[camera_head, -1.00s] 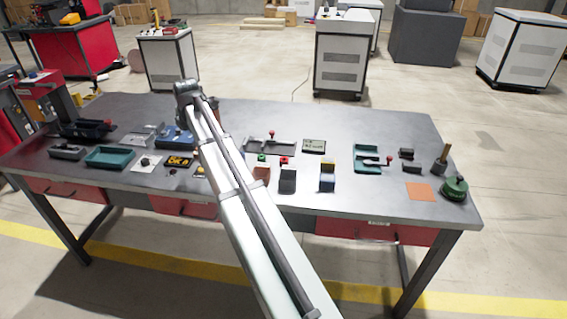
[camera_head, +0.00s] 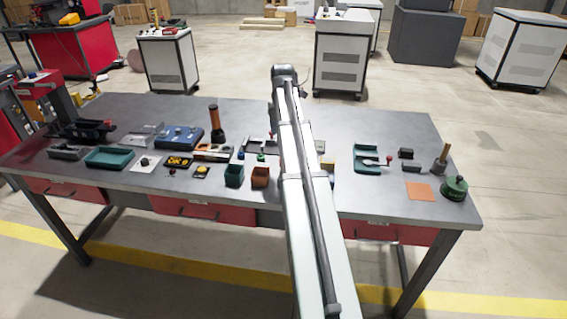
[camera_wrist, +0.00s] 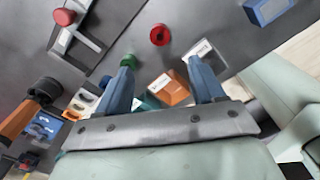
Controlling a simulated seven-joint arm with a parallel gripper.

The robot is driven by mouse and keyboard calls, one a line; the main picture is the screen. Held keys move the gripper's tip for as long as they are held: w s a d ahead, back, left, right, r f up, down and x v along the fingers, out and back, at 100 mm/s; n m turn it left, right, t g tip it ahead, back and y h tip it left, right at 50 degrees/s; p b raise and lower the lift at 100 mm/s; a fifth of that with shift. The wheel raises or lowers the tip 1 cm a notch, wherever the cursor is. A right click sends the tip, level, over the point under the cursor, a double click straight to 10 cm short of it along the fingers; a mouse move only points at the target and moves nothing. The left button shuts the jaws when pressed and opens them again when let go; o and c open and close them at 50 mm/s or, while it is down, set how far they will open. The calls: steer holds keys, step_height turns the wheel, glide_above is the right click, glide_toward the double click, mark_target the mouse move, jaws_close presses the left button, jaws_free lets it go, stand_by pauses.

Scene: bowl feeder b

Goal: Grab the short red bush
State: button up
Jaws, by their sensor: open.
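The short red bush (camera_wrist: 159,34) is a small red ring with a dark hole, standing on the grey table in the wrist view. My gripper (camera_wrist: 163,78) is open and empty, its two blue fingers spread apart. In the wrist picture the bush appears above the gap between the fingertips, not between them. A green bush (camera_wrist: 105,82) appears close to the left fingertip; it also shows in the head view (camera_head: 260,157). In the head view my arm covers the red bush, and my gripper is hidden.
A dark slotted fixture with a red knob (camera_wrist: 64,17) lies at upper left in the wrist view.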

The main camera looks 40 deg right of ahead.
step_height(320, 180, down, 12)
steer(key=shift+d+f, duration=0.15)
steer(key=shift+f, duration=0.05)
steer(key=c, duration=1.1)
steer(key=shift+c, duration=0.2)
steer(key=shift+r, duration=0.1)
